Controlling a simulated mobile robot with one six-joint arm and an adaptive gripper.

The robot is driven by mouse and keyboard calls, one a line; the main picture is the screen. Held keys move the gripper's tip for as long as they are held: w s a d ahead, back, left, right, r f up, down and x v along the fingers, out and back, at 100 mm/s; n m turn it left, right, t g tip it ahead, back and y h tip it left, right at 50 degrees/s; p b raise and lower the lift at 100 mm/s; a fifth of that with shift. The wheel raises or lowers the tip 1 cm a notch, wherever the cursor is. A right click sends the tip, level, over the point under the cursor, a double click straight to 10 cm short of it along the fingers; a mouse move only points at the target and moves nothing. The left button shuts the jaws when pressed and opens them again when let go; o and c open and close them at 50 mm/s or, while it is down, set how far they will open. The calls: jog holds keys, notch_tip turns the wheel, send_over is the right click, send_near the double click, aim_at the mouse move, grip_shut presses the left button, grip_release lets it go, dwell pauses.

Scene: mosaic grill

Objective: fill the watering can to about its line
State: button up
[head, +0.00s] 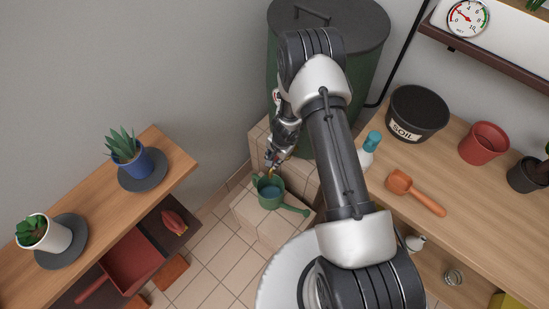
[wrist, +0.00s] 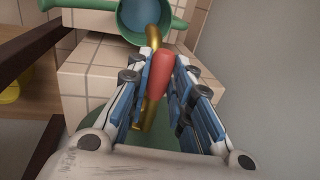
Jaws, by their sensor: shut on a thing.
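The green watering can (head: 268,203) stands upright on a tiled step (head: 250,222), with blue water visible inside. It also shows at the top of the wrist view (wrist: 122,27). The brass tap (wrist: 153,37) has its mouth over the can's opening. My gripper (wrist: 164,65) is shut on the tap's red lever (wrist: 162,72). In the head view my gripper (head: 272,160) is just above and behind the can. I cannot make out a falling stream, nor the fill line on the can.
The dark green barrel (head: 365,85) stands behind on a tiled block. At right, a wooden bench carries a black soil pot (head: 418,112), a red pot (head: 483,144), an orange scoop (head: 414,192) and a spray bottle (head: 369,148). Potted plants stand on the left shelf (head: 90,207).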

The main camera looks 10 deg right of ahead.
grip_shut()
jog(key=shift+r+p, duration=0.1)
jog(key=shift+p, duration=0.25)
jog(key=p, duration=0.2)
jog(key=shift+w+r+y+p, duration=0.1)
jog(key=shift+r+y+p, duration=0.2)
jog(key=shift+r+p, duration=0.1)
jog(key=shift+w+d+r+g+p, duration=0.15)
jog(key=shift+g+p, duration=0.15)
jog(key=shift+p, duration=0.9)
jog(key=shift+y+p, duration=0.3)
jog(key=shift+p, duration=0.1)
